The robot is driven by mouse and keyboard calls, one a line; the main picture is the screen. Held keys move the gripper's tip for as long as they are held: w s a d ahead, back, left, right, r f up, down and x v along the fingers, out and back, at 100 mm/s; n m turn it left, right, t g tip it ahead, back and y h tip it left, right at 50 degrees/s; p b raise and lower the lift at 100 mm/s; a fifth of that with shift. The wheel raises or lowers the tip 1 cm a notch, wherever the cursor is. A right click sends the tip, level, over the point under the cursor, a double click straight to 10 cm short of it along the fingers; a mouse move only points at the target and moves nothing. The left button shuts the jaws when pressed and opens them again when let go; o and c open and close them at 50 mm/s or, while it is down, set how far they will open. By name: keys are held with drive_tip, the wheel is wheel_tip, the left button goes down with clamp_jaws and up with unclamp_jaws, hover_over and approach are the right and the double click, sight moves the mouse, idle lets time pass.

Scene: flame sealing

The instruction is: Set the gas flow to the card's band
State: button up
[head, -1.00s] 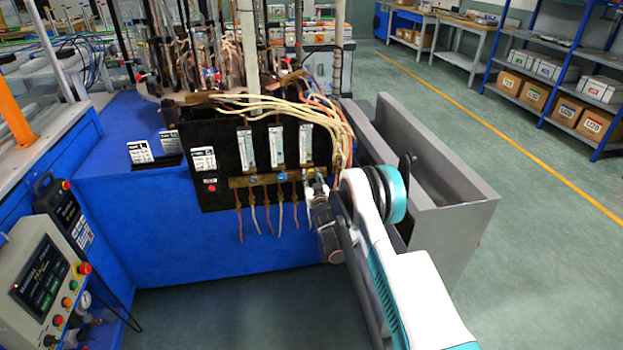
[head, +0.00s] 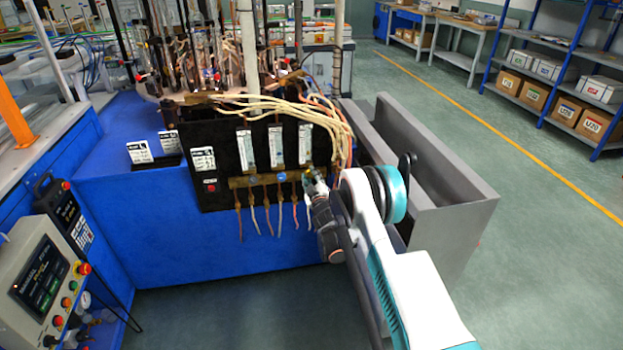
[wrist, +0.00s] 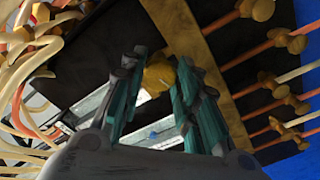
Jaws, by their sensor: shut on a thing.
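A black panel (head: 222,183) on the blue machine carries three upright flow meters: a left one (head: 246,149), a middle one (head: 276,147) and a right one (head: 305,144). A brass bar with valves (head: 265,179) runs below them. My gripper (wrist: 158,80) is shut on a yellow knob (wrist: 158,72) below the right meter. In the head view my gripper (head: 314,182) hides that knob's surroundings. A white card (head: 203,159) is fixed on the panel's left side. Its print and the meter readings are too small to read.
Cream hoses (head: 290,105) loop over the panel's top. Thin tubes (head: 268,215) hang below the bar. A grey open trough (head: 455,215) stands right of the panel near my arm. A control box (head: 45,275) stands at lower left. Open floor lies in front.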

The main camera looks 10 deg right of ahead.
drive_tip(key=shift+n, duration=0.6)
drive_tip(key=o, duration=1.1)
drive_tip(key=shift+a, duration=0.1)
drive_tip(key=shift+c, duration=0.2)
drive_tip(key=shift+s, duration=0.1)
drive_tip(key=s, duration=0.7)
drive_tip(key=shift+s, duration=0.2)
